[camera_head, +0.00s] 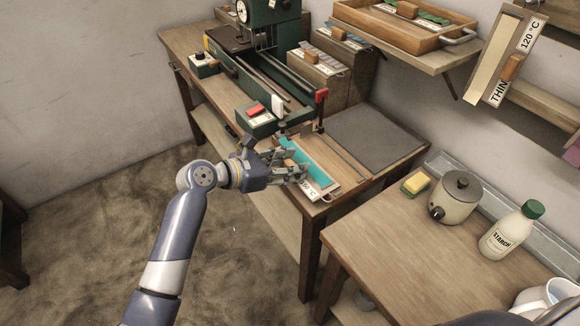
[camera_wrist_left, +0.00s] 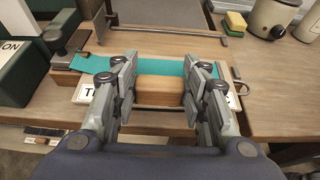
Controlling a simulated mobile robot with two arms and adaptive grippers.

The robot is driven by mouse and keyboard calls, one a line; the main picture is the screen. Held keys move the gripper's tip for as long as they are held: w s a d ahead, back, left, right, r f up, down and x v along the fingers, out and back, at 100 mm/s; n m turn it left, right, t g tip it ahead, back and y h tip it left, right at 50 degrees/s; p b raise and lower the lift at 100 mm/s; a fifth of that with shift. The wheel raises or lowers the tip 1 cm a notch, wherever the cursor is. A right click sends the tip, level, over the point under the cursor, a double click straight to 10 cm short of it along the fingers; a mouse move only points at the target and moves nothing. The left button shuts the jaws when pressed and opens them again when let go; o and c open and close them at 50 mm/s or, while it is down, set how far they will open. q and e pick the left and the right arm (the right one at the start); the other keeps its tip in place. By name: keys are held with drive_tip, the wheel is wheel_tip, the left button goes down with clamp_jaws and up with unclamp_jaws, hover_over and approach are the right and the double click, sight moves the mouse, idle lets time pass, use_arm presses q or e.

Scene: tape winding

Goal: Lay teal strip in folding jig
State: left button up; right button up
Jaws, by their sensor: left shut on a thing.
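The teal strip (camera_head: 313,161) lies along a light wooden board with a printed label (camera_head: 313,187), which looks like the folding jig, at the workbench's front end. In the left wrist view the teal strip (camera_wrist_left: 150,68) runs crosswise beyond my fingers, its left end near a dark metal clamp (camera_wrist_left: 70,48). My left gripper (camera_head: 290,164) is at the board's front side. In the left wrist view my left gripper (camera_wrist_left: 160,88) is shut on the board's wooden handle block (camera_wrist_left: 160,91). The fingers hide part of the strip and label. My right gripper is out of view.
A green machine (camera_head: 265,75) with rails stands behind on the bench. A grey mat (camera_head: 372,137) lies beyond the jig. A similar board (camera_head: 505,55) hangs on the wall. A side table holds a sponge (camera_head: 415,183), a pot (camera_head: 459,195) and a starch bottle (camera_head: 512,230).

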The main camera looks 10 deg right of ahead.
sight(316, 162)
use_arm(q)
drive_tip(key=d, duration=0.1)
drive_tip(key=w+d+p, duration=0.1)
drive_tip(key=d, duration=0.2)
drive_tip(key=shift+w+r, duration=0.15)
drive_tip(key=shift+r, duration=0.1)
clamp_jaws()
drive_tip(key=shift+w+d, duration=0.25)
drive_tip(key=shift+d, duration=0.5)
drive_tip(key=shift+w+d+r, duration=0.1)
drive_tip(key=shift+w+d, duration=0.05)
drive_tip(key=shift+d, duration=0.3)
drive_tip(key=shift+w+d, duration=0.25)
drive_tip(key=shift+d, duration=0.35)
drive_tip(key=shift+w, duration=0.2)
